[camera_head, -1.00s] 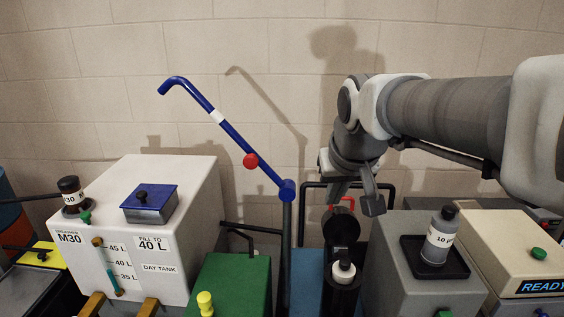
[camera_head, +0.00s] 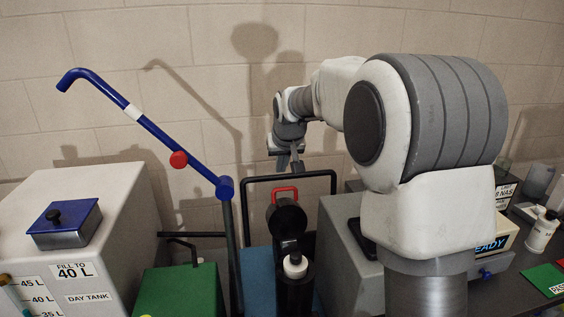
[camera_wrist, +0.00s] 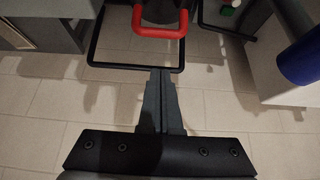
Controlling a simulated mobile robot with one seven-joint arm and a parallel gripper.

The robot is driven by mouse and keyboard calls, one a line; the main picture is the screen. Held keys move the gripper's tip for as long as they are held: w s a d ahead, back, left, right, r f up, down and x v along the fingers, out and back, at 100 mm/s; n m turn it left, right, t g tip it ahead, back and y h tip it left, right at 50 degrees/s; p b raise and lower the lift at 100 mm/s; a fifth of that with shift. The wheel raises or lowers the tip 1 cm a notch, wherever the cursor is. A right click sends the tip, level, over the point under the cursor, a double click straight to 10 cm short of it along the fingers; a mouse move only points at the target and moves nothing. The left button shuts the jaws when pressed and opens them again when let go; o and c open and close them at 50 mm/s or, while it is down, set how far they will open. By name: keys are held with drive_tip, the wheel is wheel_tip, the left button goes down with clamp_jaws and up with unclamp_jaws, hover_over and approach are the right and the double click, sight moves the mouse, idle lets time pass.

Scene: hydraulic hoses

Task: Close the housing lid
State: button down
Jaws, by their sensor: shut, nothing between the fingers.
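The housing lid (camera_head: 287,217) is a dark round disc standing upright, open, at the back of the black cylindrical housing (camera_head: 295,290). A red handle (camera_head: 284,190) sticks up from the lid's upper edge. A white-topped filter (camera_head: 295,264) shows in the housing mouth. My gripper (camera_head: 290,168) is shut and empty, just above the red handle in the head view. In the wrist view the closed fingers (camera_wrist: 160,76) point toward the red handle (camera_wrist: 160,34), with a visible gap between them. The lid is mostly cut off there.
A black bar frame (camera_head: 327,176) stands around the lid's back and also shows in the wrist view (camera_wrist: 92,45). A blue lever (camera_head: 150,124) on a dark post rises to the left. A green box (camera_head: 177,290) and white day tank (camera_head: 90,225) stand further left, a grey box (camera_head: 340,235) right.

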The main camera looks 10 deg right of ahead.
sight(282, 199)
drive_tip(key=x, duration=0.5)
drive_tip(key=shift+w+f, duration=0.15)
drive_tip(key=shift+f, duration=0.15)
drive_tip(key=shift+s+r+p, duration=0.1)
drive_tip(key=shift+s+p, duration=0.25)
drive_tip(key=shift+s, duration=1.55)
drive_tip(key=shift+s+b, duration=0.1)
drive_tip(key=shift+b, duration=0.3)
